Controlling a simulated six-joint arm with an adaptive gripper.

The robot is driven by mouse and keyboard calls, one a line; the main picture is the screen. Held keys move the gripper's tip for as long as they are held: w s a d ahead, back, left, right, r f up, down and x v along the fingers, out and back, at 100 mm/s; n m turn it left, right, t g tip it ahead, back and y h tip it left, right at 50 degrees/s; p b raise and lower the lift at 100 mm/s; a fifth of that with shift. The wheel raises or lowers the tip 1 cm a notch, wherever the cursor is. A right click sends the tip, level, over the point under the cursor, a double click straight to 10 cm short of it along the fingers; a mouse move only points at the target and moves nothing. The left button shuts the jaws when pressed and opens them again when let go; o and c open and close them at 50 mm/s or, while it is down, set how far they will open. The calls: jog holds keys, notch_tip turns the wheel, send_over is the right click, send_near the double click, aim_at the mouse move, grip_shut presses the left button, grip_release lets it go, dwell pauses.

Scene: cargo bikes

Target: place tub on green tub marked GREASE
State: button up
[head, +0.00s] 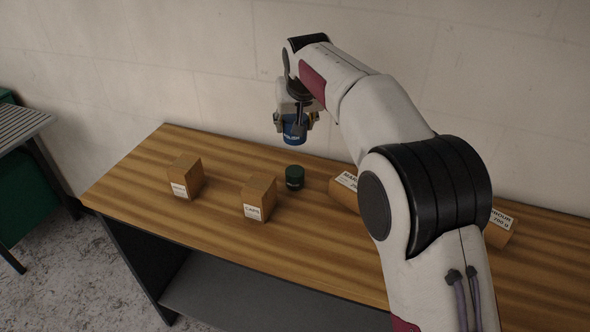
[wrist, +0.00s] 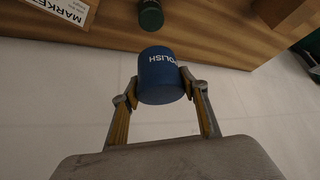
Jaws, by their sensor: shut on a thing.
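A blue tub marked POLISH (head: 294,131) is held in the air above the back edge of the table in the head view. It also shows in the wrist view (wrist: 161,76), between the two fingers. My gripper (head: 297,122) is shut on this tub, and its fingers touch both sides in the wrist view (wrist: 160,84). A dark green tub (head: 294,177) stands on the table, below the held tub and a little toward the front. The green tub also shows at the top of the wrist view (wrist: 150,14). Its label is too small to read.
A box (head: 186,177) and a box marked CAPS (head: 259,198) stand left of the green tub. A labelled box (head: 344,190) stands to its right, partly behind my arm. Another labelled box (head: 499,229) is farther right. The table's left end (head: 130,185) is clear.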

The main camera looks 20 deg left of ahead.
jog(key=shift+f, duration=3.15)
jog(key=shift+f, duration=1.85)
jog(key=shift+f, duration=0.15)
jog(key=o, duration=1.2)
jog(key=shift+o, duration=0.2)
